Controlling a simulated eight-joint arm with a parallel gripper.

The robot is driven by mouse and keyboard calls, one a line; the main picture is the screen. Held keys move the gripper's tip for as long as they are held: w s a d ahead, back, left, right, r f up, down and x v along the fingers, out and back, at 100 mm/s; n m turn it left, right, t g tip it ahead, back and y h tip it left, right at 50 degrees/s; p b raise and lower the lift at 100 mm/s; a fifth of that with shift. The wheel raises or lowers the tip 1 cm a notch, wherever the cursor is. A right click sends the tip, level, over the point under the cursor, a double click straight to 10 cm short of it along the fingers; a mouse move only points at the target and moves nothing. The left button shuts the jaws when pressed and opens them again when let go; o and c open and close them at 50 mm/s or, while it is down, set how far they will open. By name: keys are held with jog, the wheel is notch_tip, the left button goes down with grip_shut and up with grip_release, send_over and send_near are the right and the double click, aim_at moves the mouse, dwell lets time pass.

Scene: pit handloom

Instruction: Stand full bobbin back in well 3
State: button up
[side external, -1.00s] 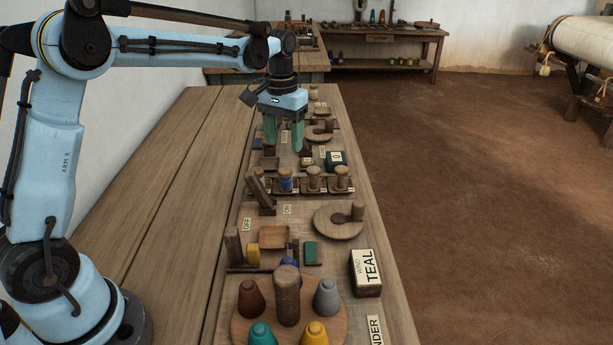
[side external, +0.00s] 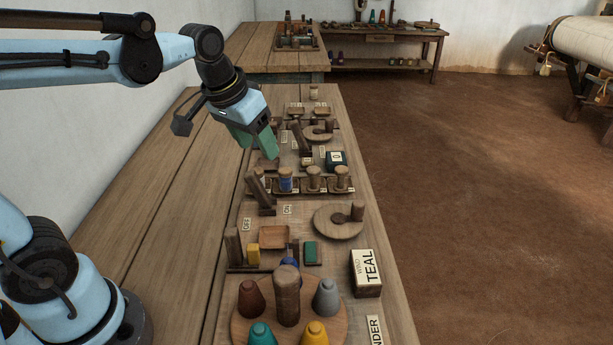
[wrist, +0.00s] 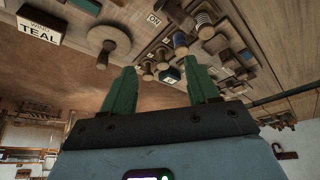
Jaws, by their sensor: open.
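A bobbin wound with blue thread (side external: 285,184) stands upright at the left end of a low wooden rack (side external: 300,190). Two plain wooden bobbins, one in the middle (side external: 314,180) and one at the right (side external: 342,180), stand beside it. I cannot read which well is 3. My gripper (side external: 256,144) has green fingers, open and empty, tilted in the air beyond and left of the rack. In the wrist view its fingers (wrist: 163,88) are spread with nothing between them. The blue-wound bobbin (wrist: 204,25) shows there beyond the right finger.
A tilted wooden lever (side external: 260,190) stands near the rack's left end. A dark box (side external: 336,159) stands behind the rack. Closer are a round wooden disc (side external: 340,222), a TEAL sign block (side external: 366,273) and coloured cones on a round board. The bench's left side is clear.

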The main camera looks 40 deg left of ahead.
jog(key=s+d+f+m+t, duration=0.1)
jog(key=s+d+f+t, duration=0.1)
jog(key=s+f, duration=0.2)
jog(key=shift+s+f+t, duration=0.2)
jog(key=shift+s+t, duration=0.1)
jog(key=shift+s, duration=1)
